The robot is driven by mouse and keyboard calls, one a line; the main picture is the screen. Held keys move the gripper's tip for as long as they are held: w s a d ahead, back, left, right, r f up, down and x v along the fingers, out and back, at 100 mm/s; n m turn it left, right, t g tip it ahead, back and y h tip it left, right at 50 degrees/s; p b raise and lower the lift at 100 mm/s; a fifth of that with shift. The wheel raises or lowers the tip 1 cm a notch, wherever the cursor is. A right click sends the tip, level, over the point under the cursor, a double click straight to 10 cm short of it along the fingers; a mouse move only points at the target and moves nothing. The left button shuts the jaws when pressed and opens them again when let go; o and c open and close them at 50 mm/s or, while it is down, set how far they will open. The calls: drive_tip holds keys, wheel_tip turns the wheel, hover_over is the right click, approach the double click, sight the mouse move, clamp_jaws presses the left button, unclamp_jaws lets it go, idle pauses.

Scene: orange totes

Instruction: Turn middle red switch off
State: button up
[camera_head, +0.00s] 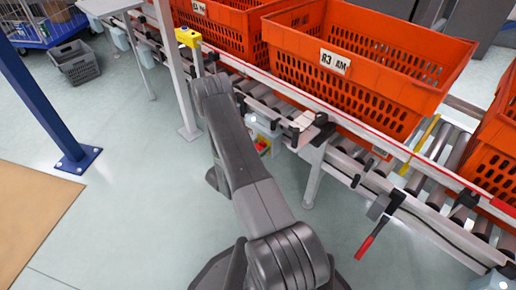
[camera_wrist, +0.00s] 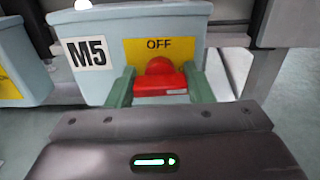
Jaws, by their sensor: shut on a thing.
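In the wrist view, a red switch (camera_wrist: 160,76) with a rounded top sits on a yellow plate (camera_wrist: 190,50) marked OFF. The plate is on the front of a pale blue box (camera_wrist: 100,26) labelled M5. My gripper (camera_wrist: 160,90) has its two green fingers on either side of the switch's red base, shut on it. In the head view, my arm reaches toward the conveyor, and my gripper cannot be made out there. Which switch is the middle one cannot be told from these frames.
Another pale blue box with a yellow plate (camera_wrist: 12,82) is at left in the wrist view. Orange totes (camera_head: 350,60) stand on the roller conveyor (camera_head: 345,165). A red-handled lever (camera_head: 370,240) hangs at its near side. A blue post (camera_head: 40,110) stands left; floor between is clear.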

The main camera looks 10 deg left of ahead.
drive_tip(key=shift+o, duration=0.2)
drive_tip(key=n, duration=0.4)
drive_tip(key=shift+n, duration=0.3)
drive_tip(key=n, duration=0.4)
drive_tip(key=shift+a+f, duration=0.1)
drive_tip(key=shift+c, duration=0.2)
drive_tip(key=shift+o, duration=0.2)
drive_tip(key=n, duration=0.4)
drive_tip(key=shift+n, duration=2.3)
drive_tip(key=shift+f, duration=0.1)
drive_tip(key=o, duration=1)
drive_tip(key=shift+c, duration=0.2)
